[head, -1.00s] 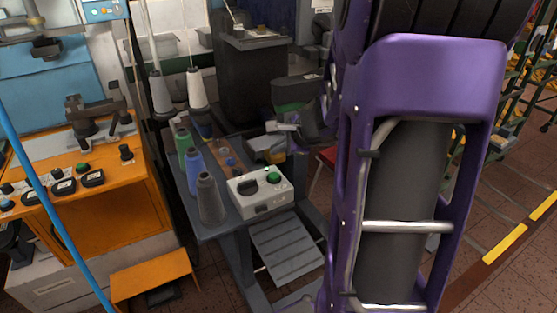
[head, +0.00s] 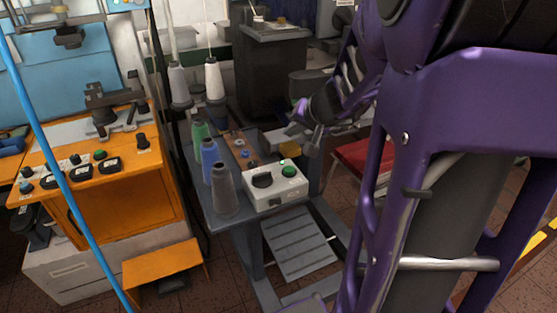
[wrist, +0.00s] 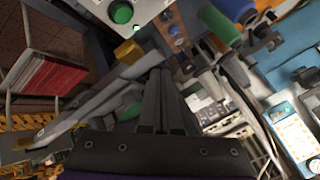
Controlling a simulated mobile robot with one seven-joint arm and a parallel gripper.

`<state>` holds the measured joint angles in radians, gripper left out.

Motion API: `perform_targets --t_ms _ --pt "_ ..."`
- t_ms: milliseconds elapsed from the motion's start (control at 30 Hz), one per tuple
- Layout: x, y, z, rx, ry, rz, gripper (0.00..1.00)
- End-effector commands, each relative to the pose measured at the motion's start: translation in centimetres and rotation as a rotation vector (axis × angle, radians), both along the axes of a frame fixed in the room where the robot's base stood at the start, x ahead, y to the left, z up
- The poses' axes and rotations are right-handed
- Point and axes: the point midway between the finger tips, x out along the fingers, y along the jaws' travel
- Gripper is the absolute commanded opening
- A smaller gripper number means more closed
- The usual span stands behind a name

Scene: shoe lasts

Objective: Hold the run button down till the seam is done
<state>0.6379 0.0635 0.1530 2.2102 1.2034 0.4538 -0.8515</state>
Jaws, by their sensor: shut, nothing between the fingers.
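A pale control box (head: 277,200) stands on the front of the grey sewing table, with a round green button (head: 288,171) and a black knob (head: 262,180) on top. In the wrist view the green button (wrist: 122,12) is at the upper edge, with a small bright green light (wrist: 136,28) beside it. My gripper (head: 300,110) is behind and above the box in the head view. Its fingers (wrist: 161,75) are together and empty in the wrist view. They appear apart from the button. The seam is not visible.
Grey, blue and green thread cones (head: 224,190) stand left of the box. A yellow-ended machine part (head: 289,148) is just behind it. A red-topped seat (head: 355,158) is to the right. An orange bench (head: 120,205) with other buttons stands at left.

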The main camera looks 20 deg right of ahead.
Motion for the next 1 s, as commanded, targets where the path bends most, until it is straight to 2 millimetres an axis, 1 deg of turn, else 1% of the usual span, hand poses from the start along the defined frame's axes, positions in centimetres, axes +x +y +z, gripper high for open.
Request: perform_targets --t_ms 167,367,567,800,900,1000 --pt "0.0 0.0 -0.1 0.001 0.000 -0.001 0.00" --pt "0.0 0.0 -1.3 0.003 0.001 -0.002 0.00" --pt "0.0 0.0 -3.8 0.003 0.002 -0.003 0.00" --pt "0.0 0.0 -7.4 0.002 0.000 -0.002 0.00" --pt "0.0 0.0 -8.3 0.002 0.000 -0.002 0.00" --pt "0.0 0.0 -8.8 0.002 0.000 -0.002 0.00"
